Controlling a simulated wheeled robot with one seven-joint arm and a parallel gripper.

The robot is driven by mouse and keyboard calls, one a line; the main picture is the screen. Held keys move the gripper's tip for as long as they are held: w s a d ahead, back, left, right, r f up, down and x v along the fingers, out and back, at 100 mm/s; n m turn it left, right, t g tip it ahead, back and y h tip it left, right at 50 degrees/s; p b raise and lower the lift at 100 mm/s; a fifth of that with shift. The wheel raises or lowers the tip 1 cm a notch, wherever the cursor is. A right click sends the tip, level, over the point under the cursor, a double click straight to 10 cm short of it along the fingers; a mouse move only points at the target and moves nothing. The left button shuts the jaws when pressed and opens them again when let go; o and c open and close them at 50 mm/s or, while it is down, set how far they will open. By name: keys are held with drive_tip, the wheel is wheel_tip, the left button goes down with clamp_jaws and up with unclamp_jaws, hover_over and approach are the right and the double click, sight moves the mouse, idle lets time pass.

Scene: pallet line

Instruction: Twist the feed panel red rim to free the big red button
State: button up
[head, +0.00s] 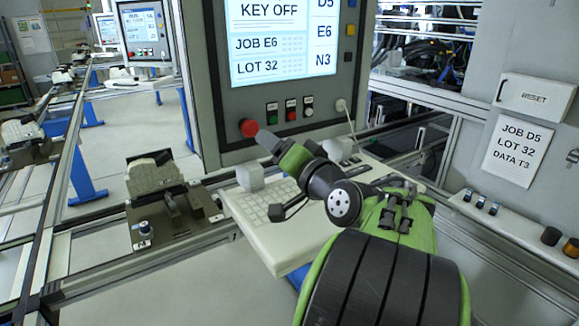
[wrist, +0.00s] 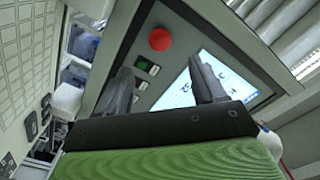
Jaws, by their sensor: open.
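Small green (head: 272,113), red and white push buttons sit right of the red button. A keyboard shelf (head: 262,215) lies below the panel, under my arm. A fixture with a cast part (head: 152,172) stands left on the rails. A RESET box (head: 536,97) is at right.

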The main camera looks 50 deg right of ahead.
drive_tip(key=shift+b+v, duration=0.35)
drive_tip(key=shift+v, duration=1.95)
